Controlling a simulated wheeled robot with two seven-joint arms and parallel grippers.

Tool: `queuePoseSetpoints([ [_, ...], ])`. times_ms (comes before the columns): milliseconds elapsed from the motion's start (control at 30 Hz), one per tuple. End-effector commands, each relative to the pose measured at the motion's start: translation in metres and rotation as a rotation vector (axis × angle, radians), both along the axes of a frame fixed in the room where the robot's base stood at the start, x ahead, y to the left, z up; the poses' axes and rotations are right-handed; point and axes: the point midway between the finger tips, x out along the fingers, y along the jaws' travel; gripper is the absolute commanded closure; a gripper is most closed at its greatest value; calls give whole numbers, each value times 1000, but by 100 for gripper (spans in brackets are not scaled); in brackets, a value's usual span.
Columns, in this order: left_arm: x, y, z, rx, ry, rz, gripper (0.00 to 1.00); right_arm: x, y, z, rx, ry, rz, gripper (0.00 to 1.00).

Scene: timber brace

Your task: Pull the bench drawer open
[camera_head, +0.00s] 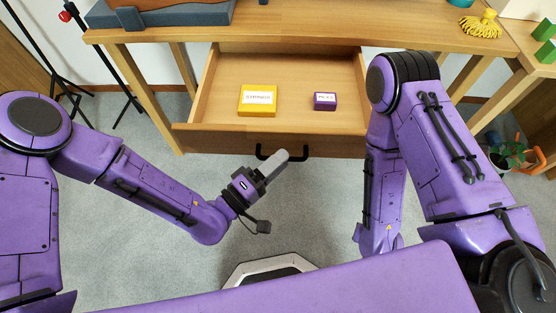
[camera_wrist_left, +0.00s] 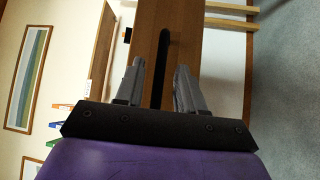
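The wooden bench drawer (camera_head: 215,105) stands pulled out from under the bench top in the head view, its inside showing. Its dark bar handle (camera_head: 303,153) is on the front panel, and it also shows in the left wrist view (camera_wrist_left: 163,65). My left gripper (camera_head: 277,160) is at the handle, overlapping its middle in the head view. In the left wrist view its two grey fingers (camera_wrist_left: 158,75) are apart, with the handle seen in the gap between them. Whether they touch it is not clear. My right gripper is out of view.
A yellow box (camera_head: 257,101) and a small purple box (camera_head: 325,101) lie in the drawer. The bench top (camera_head: 300,22) holds a dark tray (camera_head: 165,17) and a yellow brush (camera_head: 480,27). A potted plant (camera_head: 507,152) stands at right. Carpet is clear below the drawer.

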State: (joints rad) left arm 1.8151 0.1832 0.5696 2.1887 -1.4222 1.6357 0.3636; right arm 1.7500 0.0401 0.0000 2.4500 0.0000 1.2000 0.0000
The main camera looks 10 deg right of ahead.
Motion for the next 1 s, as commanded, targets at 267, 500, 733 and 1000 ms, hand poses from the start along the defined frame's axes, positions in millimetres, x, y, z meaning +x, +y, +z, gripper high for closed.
queuePoseSetpoints([
  [267, -29, 50, -9, 0, 4, 5, 62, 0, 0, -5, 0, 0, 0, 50],
  [500, -49, 84, -13, 1, 2, 2, 62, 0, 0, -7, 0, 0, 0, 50],
  [733, -52, 87, -13, 0, 0, 0, 62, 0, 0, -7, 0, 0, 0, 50],
  [1000, -52, 87, -13, 0, 0, 0, 62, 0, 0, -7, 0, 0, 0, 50],
])
